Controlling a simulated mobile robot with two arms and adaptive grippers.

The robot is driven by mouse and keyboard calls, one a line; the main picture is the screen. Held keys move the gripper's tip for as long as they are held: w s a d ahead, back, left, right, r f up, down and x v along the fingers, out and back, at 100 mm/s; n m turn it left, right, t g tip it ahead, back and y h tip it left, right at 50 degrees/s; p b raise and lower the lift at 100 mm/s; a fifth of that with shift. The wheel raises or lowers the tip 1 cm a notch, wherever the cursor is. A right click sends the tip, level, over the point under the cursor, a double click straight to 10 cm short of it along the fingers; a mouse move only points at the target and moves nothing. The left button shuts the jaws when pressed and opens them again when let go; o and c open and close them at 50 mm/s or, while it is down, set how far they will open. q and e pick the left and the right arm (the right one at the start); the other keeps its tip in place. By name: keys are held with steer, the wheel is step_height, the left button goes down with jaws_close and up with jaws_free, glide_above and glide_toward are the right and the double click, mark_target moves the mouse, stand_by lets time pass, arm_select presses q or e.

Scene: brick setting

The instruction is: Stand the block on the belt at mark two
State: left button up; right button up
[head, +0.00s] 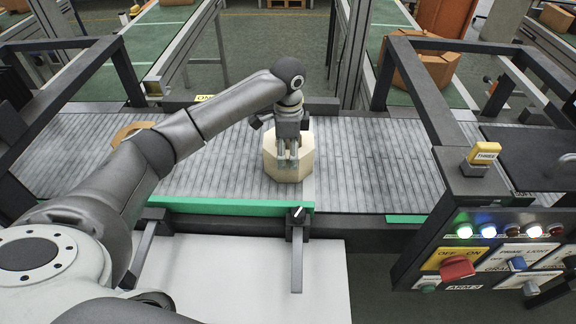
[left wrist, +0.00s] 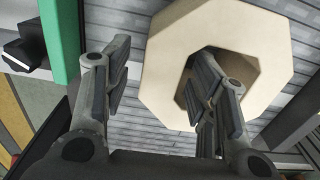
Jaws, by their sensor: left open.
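The block (head: 303,165) is a pale beige octagonal piece on the grey slatted belt (head: 375,160), near the middle of the head view. In the left wrist view one finger of the gripper (left wrist: 165,85) reaches over the hole and the other is outside the block's left edge; contact cannot be told. A yellow tag reading THREE (head: 485,153) stands at the right. No mark two is readable. My right gripper is not in view.
A green strip (head: 230,206) runs along the belt's near edge, with a black-knobbed bracket (head: 297,214) beside it. A brown curved piece (head: 131,131) lies at the belt's left. Dark frames flank the belt, and a control panel (head: 490,250) stands right. The belt right of the block is clear.

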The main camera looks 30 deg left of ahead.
arm_select(q)
step_height(320, 180, up, 5)
steer(key=shift+r, duration=0.1)
steer(key=shift+d, duration=0.1)
stand_by(0.6)
